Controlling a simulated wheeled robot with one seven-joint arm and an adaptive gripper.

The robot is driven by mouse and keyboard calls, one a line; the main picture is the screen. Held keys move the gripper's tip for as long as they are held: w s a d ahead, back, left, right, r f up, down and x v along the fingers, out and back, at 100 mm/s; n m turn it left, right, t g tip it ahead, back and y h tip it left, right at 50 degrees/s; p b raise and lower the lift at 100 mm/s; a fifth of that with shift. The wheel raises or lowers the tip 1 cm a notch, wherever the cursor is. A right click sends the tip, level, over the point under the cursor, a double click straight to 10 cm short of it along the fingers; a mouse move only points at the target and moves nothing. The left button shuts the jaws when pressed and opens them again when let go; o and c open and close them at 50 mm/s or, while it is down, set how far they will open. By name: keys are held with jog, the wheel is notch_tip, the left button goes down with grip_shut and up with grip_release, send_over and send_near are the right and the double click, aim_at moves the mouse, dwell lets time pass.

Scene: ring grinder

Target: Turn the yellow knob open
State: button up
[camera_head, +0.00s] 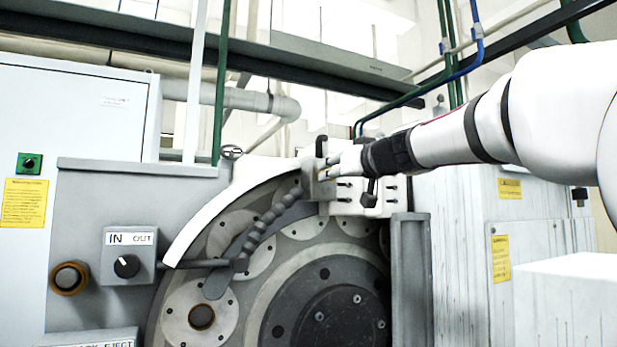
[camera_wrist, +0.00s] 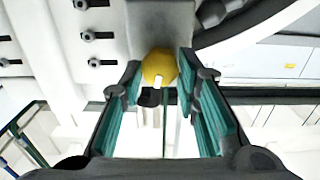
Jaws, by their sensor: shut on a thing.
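The yellow knob (camera_wrist: 158,66) is round, with a small white mark on its lower edge, and shows at the upper middle of the wrist view. In the head view my gripper (camera_head: 338,166) reaches in from the right to the grey bracket (camera_head: 322,188) above the grinder disc. There the fingers largely hide the knob, and I cannot make out its turn position.
The round grinder disc (camera_head: 335,305) and its white curved guard (camera_head: 205,220) lie below and left of my gripper. A jointed coolant hose (camera_head: 268,218) hangs close by. A white block with dark bolts (camera_head: 375,198) is just below my wrist. Pipes and a beam (camera_head: 320,62) run overhead.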

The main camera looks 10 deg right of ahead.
jog(key=m, duration=2.1)
jog(key=shift+d+f, duration=0.1)
jog(key=shift+f, duration=0.1)
jog(key=shift+m, duration=0.3)
jog(key=o, duration=1.2)
jog(key=s, duration=0.4)
jog(key=s+d, duration=0.1)
jog(key=s, duration=0.3)
jog(key=s+d, duration=0.1)
jog(key=s, duration=0.2)
jog(key=shift+s+d, duration=0.2)
jog(key=shift+s, duration=0.2)
